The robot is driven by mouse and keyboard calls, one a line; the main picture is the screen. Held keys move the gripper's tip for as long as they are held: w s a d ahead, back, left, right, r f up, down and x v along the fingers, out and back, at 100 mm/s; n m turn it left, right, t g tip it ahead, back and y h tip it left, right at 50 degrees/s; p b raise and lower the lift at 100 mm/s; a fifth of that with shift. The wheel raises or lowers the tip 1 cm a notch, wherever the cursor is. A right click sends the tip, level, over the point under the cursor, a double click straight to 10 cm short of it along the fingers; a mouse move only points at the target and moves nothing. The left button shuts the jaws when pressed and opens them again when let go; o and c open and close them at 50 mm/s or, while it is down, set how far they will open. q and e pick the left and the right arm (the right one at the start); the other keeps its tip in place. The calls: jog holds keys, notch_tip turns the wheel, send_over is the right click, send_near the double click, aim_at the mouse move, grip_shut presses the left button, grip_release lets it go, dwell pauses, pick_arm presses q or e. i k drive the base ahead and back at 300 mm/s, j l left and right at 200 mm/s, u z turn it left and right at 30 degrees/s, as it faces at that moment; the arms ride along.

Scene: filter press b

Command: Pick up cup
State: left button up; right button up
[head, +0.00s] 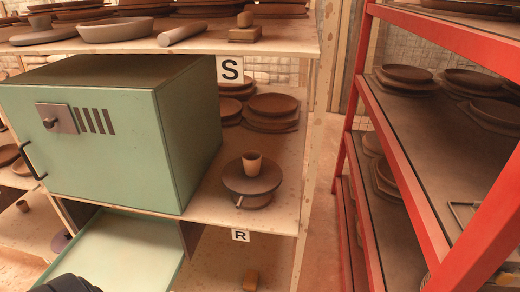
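A small brown clay cup (252,163) stands upright on a dark round turntable-like disc (252,181), on the middle shelf right of the green box. Other small cup-like pieces show: one (245,19) on a wooden block on the top shelf, one (250,280) on the lower shelf below the R label, and one (22,205) at the far left. A dark rounded part at the bottom left edge seems to be my own arm. No gripper fingers show near any cup.
A green box (180,135) with a handle fills the shelf left of the cup. Stacked clay plates (272,108) stand behind the cup. The top shelf (290,40) overhangs. A red rack (410,185) with plates stands at the right, with a narrow floor gap between.

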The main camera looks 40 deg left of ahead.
aim_at(251, 159)
jog(key=u, duration=1.15)
